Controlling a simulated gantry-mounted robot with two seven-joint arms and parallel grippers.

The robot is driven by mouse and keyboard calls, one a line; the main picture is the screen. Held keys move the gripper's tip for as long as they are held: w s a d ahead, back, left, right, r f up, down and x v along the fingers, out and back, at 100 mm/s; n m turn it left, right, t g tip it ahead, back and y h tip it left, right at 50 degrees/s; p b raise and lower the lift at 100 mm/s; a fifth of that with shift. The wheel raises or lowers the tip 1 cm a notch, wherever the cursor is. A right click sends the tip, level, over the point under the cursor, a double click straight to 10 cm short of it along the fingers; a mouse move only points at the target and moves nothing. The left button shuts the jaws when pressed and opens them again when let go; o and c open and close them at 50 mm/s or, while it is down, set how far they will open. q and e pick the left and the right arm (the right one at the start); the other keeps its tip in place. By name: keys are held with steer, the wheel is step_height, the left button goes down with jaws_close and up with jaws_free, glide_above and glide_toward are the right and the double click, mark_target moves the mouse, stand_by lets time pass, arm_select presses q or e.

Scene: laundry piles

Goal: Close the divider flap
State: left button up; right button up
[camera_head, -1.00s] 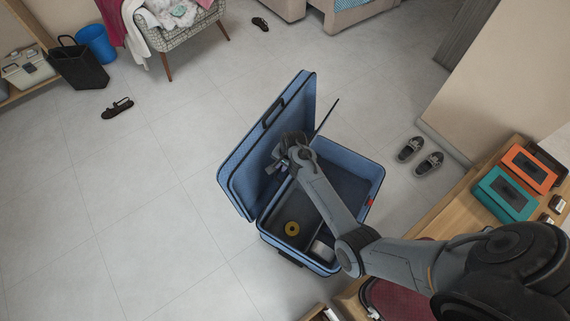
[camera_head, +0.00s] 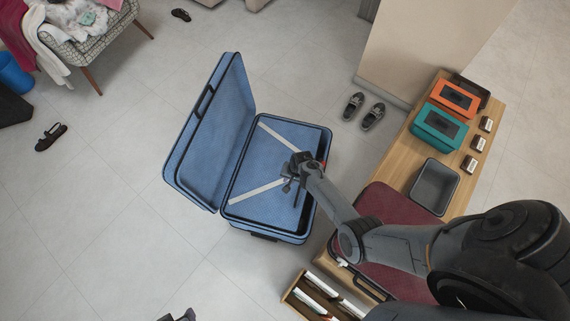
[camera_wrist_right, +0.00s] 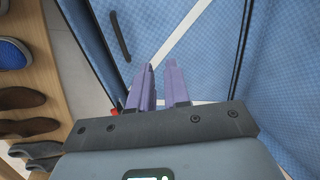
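The open blue suitcase (camera_head: 228,218) stands on the floor, its lid (camera_head: 203,140) raised at the left. The blue divider flap (camera_head: 262,168), with two pale diagonal straps, lies over the base and hides the contents. My right gripper (camera_head: 290,178) is over the flap's right part; in the wrist view its two purple fingers (camera_wrist_right: 162,85) are apart with nothing clearly between them. I cannot tell whether they touch the flap. A small dark tip, seemingly my left gripper (camera_head: 180,316), shows at the bottom edge; its opening is unclear.
A wooden bench (camera_head: 395,155) at the right bears orange (camera_head: 455,97) and teal (camera_head: 438,124) boxes and a grey bin (camera_head: 434,186). A dark red case (camera_head: 385,205) lies near my right arm. Shoes (camera_head: 362,110) stand behind the suitcase. The floor at left is mostly clear.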

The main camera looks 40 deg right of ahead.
steer(key=shift+o, duration=0.4)
steer(key=shift+w+a+r, duration=0.1)
steer(key=shift+w+a, duration=0.1)
steer(key=shift+w, duration=0.1)
steer(key=p+v, duration=0.5)
steer(key=v, duration=0.5)
steer(key=shift+r+p, duration=0.35)
steer(key=shift+r, duration=0.05)
